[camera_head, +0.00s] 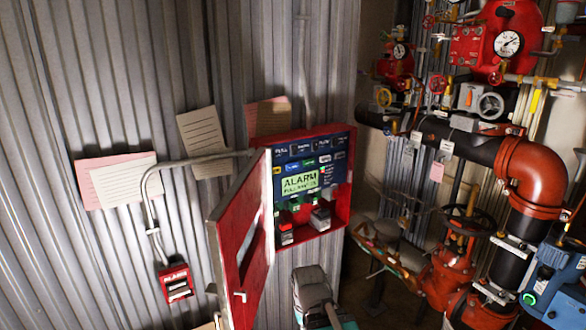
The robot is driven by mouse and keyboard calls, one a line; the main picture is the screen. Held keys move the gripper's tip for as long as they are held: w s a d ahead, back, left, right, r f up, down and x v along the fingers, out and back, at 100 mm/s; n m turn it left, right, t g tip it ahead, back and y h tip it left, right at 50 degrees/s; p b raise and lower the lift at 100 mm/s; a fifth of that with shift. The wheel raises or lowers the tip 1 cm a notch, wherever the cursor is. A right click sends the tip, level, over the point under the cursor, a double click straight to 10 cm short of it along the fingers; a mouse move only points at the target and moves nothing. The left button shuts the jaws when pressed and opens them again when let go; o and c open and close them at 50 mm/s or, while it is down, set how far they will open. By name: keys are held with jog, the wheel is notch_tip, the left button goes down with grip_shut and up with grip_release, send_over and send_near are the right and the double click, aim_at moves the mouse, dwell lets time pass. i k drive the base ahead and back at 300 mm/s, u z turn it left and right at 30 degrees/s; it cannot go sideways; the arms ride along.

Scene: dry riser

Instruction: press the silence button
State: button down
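The alarm control panel (340,167) sits on the corrugated wall in a red box, behind an open red door (243,250). Its blue face carries rows of small labelled buttons and indicators. A lit pale green display (300,183) reads "ALARM" with a smaller line below it. Some small lettering is unreadable, so I cannot tell which button is the silence button. A grey rounded part with a teal edge at the bottom centre, below the panel, appears to be my arm. I cannot make out my gripper's fingers in this view.
The open door juts out left of the panel. A red pull station (176,282) with a grey conduit (152,205) is at lower left. Papers (122,182) hang on the wall. Red valves, gauges and thick pipes (533,178) crowd the right side.

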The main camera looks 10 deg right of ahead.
aim_at(294, 165)
jog(key=u, duration=0.25)
jog(key=k, duration=1.5)
jog(key=z, duration=0.3)
jog(key=i, duration=1)
jog(key=u, duration=0.05)
